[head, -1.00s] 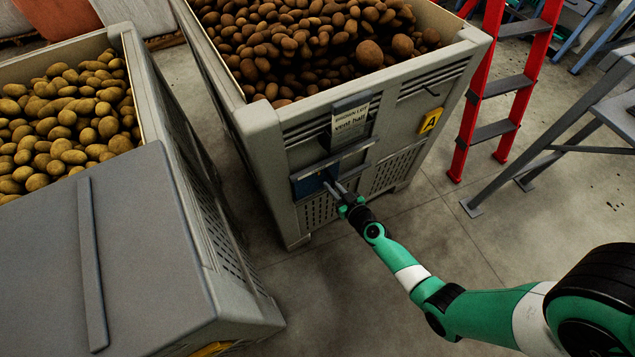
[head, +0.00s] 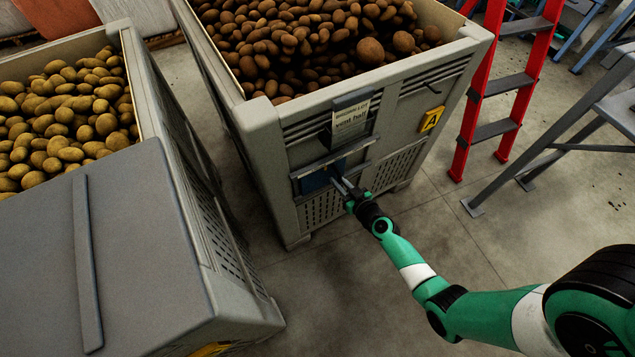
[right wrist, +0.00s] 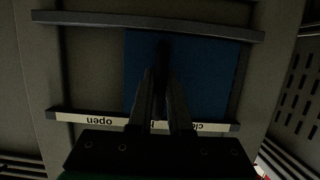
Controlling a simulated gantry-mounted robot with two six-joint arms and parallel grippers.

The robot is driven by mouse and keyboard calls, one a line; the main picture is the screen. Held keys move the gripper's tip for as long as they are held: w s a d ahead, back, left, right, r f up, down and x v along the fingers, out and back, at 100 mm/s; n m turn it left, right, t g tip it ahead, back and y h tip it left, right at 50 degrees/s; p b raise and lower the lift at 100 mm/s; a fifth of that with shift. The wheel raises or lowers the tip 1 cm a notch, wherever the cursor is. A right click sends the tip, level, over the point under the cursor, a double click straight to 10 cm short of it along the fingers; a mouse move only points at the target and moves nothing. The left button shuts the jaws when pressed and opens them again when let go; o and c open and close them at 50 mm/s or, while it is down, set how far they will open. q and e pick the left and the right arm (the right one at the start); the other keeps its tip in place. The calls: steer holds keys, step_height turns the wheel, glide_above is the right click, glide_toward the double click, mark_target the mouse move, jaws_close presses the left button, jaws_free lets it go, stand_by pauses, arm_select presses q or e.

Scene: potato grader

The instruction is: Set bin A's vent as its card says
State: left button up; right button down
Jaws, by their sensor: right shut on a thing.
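Bin A (head: 275,150) is a grey slatted crate with a yellow "A" plate (head: 431,119). Its card (head: 350,118) reads "vent half". Below the card is the vent's blue slide (head: 315,181), set between two rails. In the right wrist view the blue slide (right wrist: 210,75) covers the right part of the frame, with bare grey at the left. An upside-down label strip (right wrist: 90,119) shows "open" at left and part of a closing word at right; its middle is mostly hidden. My right gripper (head: 338,182) is shut on the slide's dark handle (right wrist: 161,60), largely hidden between the fingers.
Bin A is full of brown potatoes (head: 300,40). Another grey bin (head: 190,230) with paler potatoes (head: 65,120) stands at left. A red ladder (head: 485,90) and a grey metal stand (head: 560,135) are at right. The floor before bin A is clear.

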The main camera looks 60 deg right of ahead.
mark_target(343, 170)
steer(key=shift+s+d+f+b, duration=0.1)
steer(key=shift+s+d+b, duration=0.3)
steer(key=shift+d, duration=0.25)
steer(key=shift+s+d+r+b, duration=0.1)
steer(key=shift+s+d+b, duration=0.25)
steer(key=shift+d, duration=0.25)
steer(key=shift+s+d+f+b, duration=0.1)
steer(key=shift+s+d+b, duration=0.25)
steer(key=shift+d, duration=0.5)
steer(key=shift+c, duration=1)
jaws_free()
steer(key=shift+s, duration=0.1)
